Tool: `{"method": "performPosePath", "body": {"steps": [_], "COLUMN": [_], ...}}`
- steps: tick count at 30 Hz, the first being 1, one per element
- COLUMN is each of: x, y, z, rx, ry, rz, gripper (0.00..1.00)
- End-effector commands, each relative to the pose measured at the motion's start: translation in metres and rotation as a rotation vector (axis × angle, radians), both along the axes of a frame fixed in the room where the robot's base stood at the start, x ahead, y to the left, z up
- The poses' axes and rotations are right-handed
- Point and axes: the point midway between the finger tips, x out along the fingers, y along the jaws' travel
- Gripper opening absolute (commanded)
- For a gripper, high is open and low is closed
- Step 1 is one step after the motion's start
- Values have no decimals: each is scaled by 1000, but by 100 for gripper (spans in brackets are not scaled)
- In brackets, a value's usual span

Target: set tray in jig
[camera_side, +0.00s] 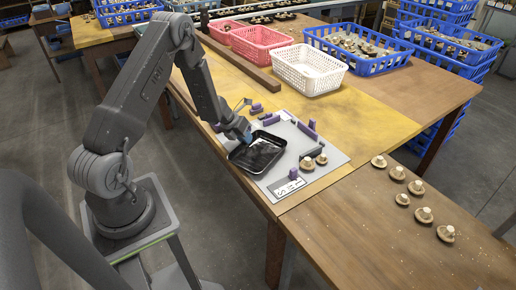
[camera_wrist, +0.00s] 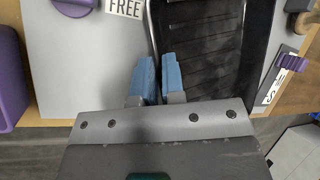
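The black tray (camera_side: 247,166) is at the left side of a light grey board (camera_side: 333,155) on the table, partly over the board's edge. My gripper (camera_side: 246,137) is at the tray's far left rim. In the wrist view my gripper's blue fingers (camera_wrist: 158,80) are close together with the tray's rim (camera_wrist: 153,30) between them. The tray's black ribbed inside (camera_wrist: 205,60) fills the right of that view. Purple jig blocks (camera_side: 308,130) stand on the board right of the tray, and another purple block (camera_side: 293,173) stands near its front. I cannot tell whether the tray touches the board.
Several mushrooms (camera_side: 424,215) lie on the brown table at right. White (camera_side: 308,70), pink (camera_side: 262,42) and blue crates (camera_side: 365,62) stand behind. A FREE label (camera_wrist: 125,8) is beside the tray.

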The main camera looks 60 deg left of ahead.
Motion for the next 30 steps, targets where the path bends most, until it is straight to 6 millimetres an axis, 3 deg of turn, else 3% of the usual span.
{"method": "performPosePath", "body": {"steps": [17, 21, 30], "x": [2, 2, 2], "y": [-1, -1, -1], "z": [-6, -6, -6], "rx": [0, 0, 0], "ry": [0, 0, 0], "rz": [0, 0, 0], "gripper": [9, 0, 0]}}
